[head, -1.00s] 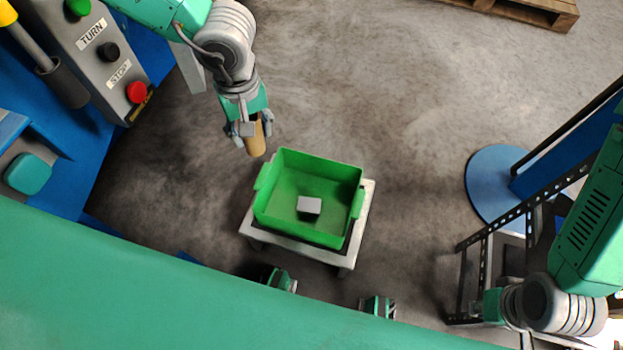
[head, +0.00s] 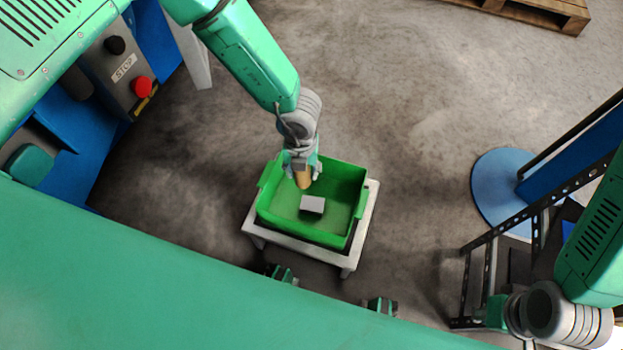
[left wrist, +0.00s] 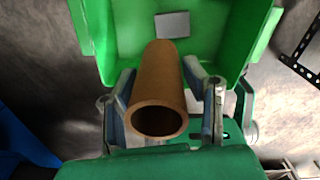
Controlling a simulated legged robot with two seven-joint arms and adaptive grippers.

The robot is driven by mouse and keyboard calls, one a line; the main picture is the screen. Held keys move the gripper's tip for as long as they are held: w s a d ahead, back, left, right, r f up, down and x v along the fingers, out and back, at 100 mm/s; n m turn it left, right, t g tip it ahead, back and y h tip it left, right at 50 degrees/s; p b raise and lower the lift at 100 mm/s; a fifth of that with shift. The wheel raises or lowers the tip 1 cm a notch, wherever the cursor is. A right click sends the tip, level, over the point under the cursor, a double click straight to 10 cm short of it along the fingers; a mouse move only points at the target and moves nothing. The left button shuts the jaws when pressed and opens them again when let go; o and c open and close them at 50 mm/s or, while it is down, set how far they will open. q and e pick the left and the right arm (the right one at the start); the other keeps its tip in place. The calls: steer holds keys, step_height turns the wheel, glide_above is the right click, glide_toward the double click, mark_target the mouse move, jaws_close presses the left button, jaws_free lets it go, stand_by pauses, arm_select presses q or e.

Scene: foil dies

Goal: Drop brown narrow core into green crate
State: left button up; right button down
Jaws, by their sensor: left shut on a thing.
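The brown narrow core (head: 303,179) is a hollow brown tube. It also shows in the left wrist view (left wrist: 159,85), its open end toward the camera. My left gripper (head: 302,172) is shut on it, with a finger on each side of the tube, and holds it over the green crate (head: 343,222). The crate's green walls also show in the left wrist view (left wrist: 95,40). I cannot tell how high the core's lower end is above the crate floor. My right arm shows at the lower right, but its gripper is not in view.
A small grey block (head: 312,204) lies in the crate. The crate stands on a low pale stand (head: 350,258). A control panel with a red button (head: 141,87) is at the left. A black rack (head: 480,270) and a round blue base (head: 498,182) are at the right.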

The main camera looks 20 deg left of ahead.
arm_select(q)
steer(key=d+f+n, duration=0.1)
steer(key=n, duration=0.1)
steer(key=d+f+n, duration=0.1)
steer(key=n, duration=0.2)
steer(key=shift+d+f, duration=0.15)
steer(key=shift+f, duration=0.25)
steer(key=shift+n, duration=0.5)
step_height(320, 180, down, 6)
steer(key=b, duration=0.5)
steer(key=shift+s+d+f+b, duration=0.1)
steer(key=shift+f+b, duration=0.15)
steer(key=shift+b, duration=0.1)
steer(key=shift+r, duration=0.1)
steer(key=o, duration=1)
step_height(320, 180, up, 12)
steer(key=shift+f, duration=0.1)
